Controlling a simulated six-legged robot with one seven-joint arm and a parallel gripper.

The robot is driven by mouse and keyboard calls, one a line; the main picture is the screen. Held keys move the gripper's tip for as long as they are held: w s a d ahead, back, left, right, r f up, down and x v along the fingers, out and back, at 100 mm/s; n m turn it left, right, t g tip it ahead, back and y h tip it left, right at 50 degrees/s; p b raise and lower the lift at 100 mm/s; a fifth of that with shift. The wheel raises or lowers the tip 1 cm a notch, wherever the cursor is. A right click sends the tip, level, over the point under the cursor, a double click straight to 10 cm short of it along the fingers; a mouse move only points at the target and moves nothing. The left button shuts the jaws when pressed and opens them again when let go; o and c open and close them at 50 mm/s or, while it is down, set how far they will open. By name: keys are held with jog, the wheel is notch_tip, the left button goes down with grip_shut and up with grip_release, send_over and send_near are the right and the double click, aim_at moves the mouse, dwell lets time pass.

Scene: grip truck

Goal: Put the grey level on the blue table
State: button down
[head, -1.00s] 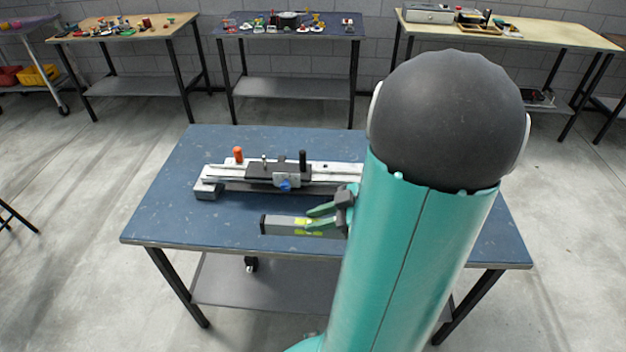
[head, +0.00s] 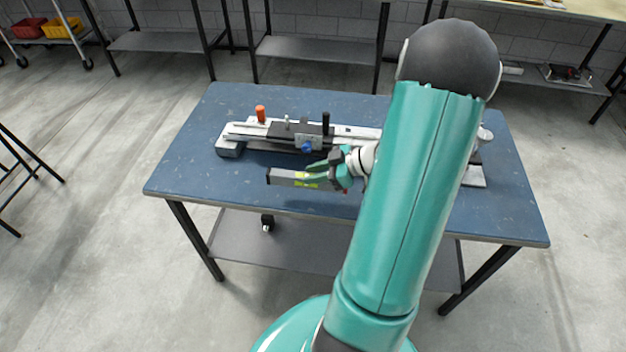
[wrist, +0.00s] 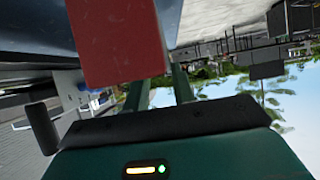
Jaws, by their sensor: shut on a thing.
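The grey level (head: 284,178), a long bar with yellow-green marks, is in my gripper (head: 318,174) over the front middle of the blue table (head: 200,170). The green fingers are shut on it, and its left end sticks out past them. A red block (wrist: 115,40), seemingly the level's near end, fills the space between the fingers in the wrist view. I cannot tell whether the level touches the tabletop or hangs just above it. My arm hides part of the table's right side.
A long metal rail fixture (head: 240,130) with an orange knob (head: 260,113) and a black post lies across the table just behind the level. The table's left part and front left corner are clear. Other benches stand along the back wall.

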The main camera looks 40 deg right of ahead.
jog(key=shift+w+d+f, duration=0.15)
jog(key=shift+w+f, duration=0.25)
jog(key=shift+f, duration=0.1)
jog(key=shift+w+d+f, duration=0.15)
jog(key=shift+w+f, duration=0.2)
jog(key=shift+f, duration=0.15)
jog(key=shift+w+f, duration=0.1)
jog(key=shift+f, duration=1.5)
jog(key=shift+d+f, duration=0.1)
jog(key=c, duration=1.2)
grip_release()
jog(key=shift+o, duration=0.2)
jog(key=shift+s+d+r, duration=0.15)
jog(key=shift+s+r, duration=0.05)
jog(key=v, duration=1.1)
jog(key=shift+s+r, duration=0.15)
jog(key=shift+s, duration=0.05)
